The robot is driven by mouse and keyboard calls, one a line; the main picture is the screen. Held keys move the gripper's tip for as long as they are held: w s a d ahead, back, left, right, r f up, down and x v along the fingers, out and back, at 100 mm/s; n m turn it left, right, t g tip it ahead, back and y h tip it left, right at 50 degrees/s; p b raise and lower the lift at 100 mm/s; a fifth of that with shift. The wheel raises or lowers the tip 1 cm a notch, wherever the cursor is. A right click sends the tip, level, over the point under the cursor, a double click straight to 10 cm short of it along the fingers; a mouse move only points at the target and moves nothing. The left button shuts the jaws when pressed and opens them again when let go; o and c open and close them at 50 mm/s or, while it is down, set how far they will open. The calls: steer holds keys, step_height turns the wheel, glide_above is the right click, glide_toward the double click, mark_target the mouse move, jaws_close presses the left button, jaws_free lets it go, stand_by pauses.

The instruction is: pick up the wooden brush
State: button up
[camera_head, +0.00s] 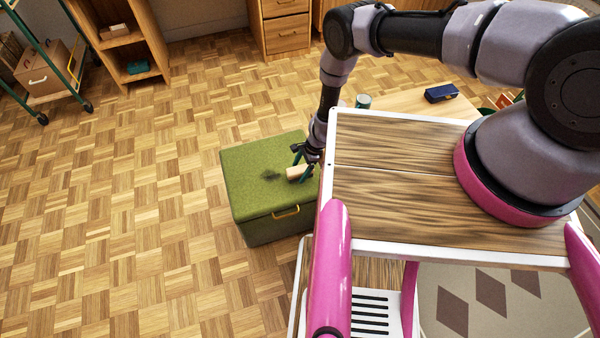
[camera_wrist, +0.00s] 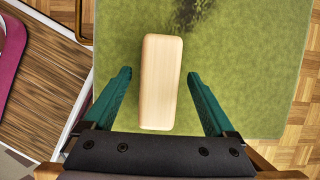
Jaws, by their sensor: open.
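The wooden brush (camera_wrist: 160,82) is a pale, rounded block lying on the green box (camera_wrist: 235,75) in the wrist view. It also shows in the head view (camera_head: 297,172), partly hidden by my gripper. My gripper (camera_wrist: 158,75) is open, with one green finger on each side of the brush and gaps between. The fingers reach along its near half, and I cannot tell their height against it. In the head view my gripper (camera_head: 303,157) is over the green box (camera_head: 250,170). Any bristles are out of sight.
The green box has a yellow handle (camera_head: 286,212) on its front. My own body is close on its right. A low wooden table (camera_head: 410,101) behind carries a dark blue box (camera_head: 440,92) and a small tin (camera_head: 363,101). The parquet floor (camera_head: 120,200) to the left is clear.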

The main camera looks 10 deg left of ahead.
mark_target(300, 169)
steer(key=shift+f, duration=0.2)
stand_by(0.3)
jaws_close()
steer(key=shift+r, duration=0.1)
step_height(300, 169, up, 10)
steer(key=shift+r, duration=0.2)
stand_by(0.4)
